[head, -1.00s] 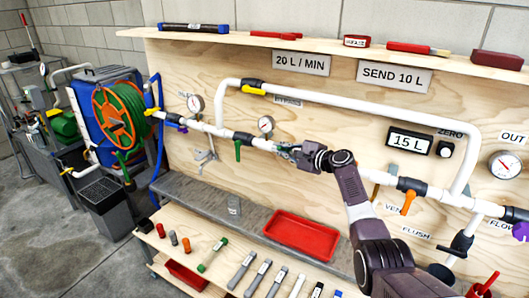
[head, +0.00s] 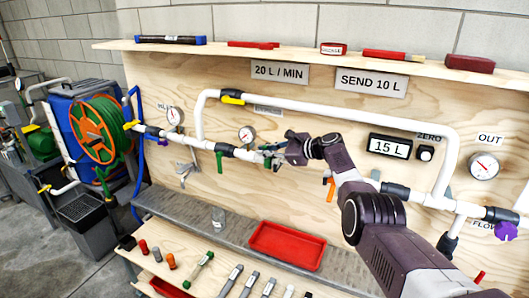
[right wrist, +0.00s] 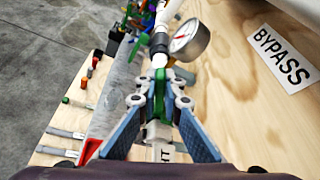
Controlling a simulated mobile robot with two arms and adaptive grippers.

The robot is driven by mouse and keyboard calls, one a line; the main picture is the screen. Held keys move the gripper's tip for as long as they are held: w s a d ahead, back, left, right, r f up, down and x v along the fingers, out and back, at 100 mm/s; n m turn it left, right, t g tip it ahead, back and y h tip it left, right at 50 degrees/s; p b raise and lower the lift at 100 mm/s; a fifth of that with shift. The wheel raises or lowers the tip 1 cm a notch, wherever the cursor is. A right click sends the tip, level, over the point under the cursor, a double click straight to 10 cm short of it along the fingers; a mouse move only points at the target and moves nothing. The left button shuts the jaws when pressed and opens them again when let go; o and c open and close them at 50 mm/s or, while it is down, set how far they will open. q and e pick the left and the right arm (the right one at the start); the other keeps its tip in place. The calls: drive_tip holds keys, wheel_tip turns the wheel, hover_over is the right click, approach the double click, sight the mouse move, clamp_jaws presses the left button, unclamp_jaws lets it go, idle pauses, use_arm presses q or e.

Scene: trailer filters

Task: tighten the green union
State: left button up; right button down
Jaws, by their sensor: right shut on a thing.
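The green union (right wrist: 160,92) sits on the white filter pipe, between the two fingers of my right gripper (right wrist: 160,108) in the right wrist view. The fingers close on it from both sides. In the head view my right gripper (head: 274,156) is at the pipe, right of the small gauge and the hanging green handle. Only bits of green show there, since the fingers cover most of the union. How tight the union is cannot be told. My left gripper is not in view.
A pressure gauge (head: 246,134) stands just left of the gripper, also close ahead in the right wrist view (right wrist: 186,35). A green handle (head: 220,162) hangs nearby. The bypass pipe (head: 330,114) runs above. A red tray (head: 287,246) and several loose parts lie below.

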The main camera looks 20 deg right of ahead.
idle(0.3)
drive_tip(key=c, duration=2.1)
unclamp_jaws()
drive_tip(key=shift+s+d, duration=0.1)
drive_tip(key=shift+d, duration=0.05)
drive_tip(key=shift+s+d+r, duration=0.1)
drive_tip(key=shift+s+d, duration=0.15)
drive_tip(key=shift+v, duration=5.5)
drive_tip(key=shift+a, duration=0.15)
